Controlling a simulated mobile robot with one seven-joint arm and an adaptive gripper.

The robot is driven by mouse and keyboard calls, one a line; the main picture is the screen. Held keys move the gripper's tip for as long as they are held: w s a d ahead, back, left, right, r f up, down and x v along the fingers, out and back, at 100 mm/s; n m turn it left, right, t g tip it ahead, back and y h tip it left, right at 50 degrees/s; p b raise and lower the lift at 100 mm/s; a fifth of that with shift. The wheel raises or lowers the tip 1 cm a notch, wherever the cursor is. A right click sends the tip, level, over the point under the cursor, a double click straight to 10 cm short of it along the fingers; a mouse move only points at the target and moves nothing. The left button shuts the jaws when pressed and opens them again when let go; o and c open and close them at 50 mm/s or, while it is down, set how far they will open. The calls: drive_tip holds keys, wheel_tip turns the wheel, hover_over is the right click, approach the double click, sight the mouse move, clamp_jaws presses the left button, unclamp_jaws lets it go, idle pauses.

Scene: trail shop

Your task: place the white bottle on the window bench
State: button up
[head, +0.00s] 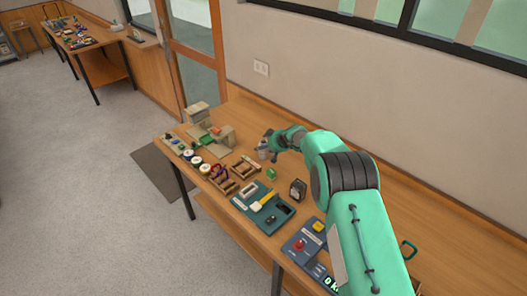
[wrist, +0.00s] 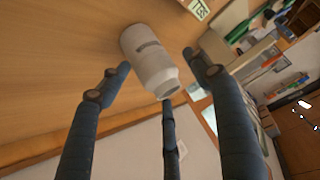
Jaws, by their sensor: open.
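The white bottle (wrist: 150,62) shows in the wrist view on a wooden top, with a grey label and its narrower end toward me. My gripper (wrist: 158,75) is open, its dark fingers spread around the bottle with visible gaps at the sides. In the head view my gripper (head: 268,148) is low over the near wooden bench (head: 395,225), by the wall; the bottle is hard to make out there. A wooden bench top (head: 140,42) is under a window at the far left, beyond the door; I cannot tell whether it is the window bench.
The near bench holds several things: wooden trays (head: 243,168), a teal mat (head: 262,222), a blue scale (head: 302,245), a dark box (head: 298,190) and beige blocks (head: 197,112). A cluttered table (head: 82,40) stands at the far left. The grey floor (head: 70,150) is open.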

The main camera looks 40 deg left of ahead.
drive_tip(key=c, duration=1.4)
drive_tip(key=shift+o, duration=0.2)
drive_tip(key=shift+r, duration=0.1)
wheel_tip(320, 180, up, 10)
drive_tip(key=shift+p, duration=0.3)
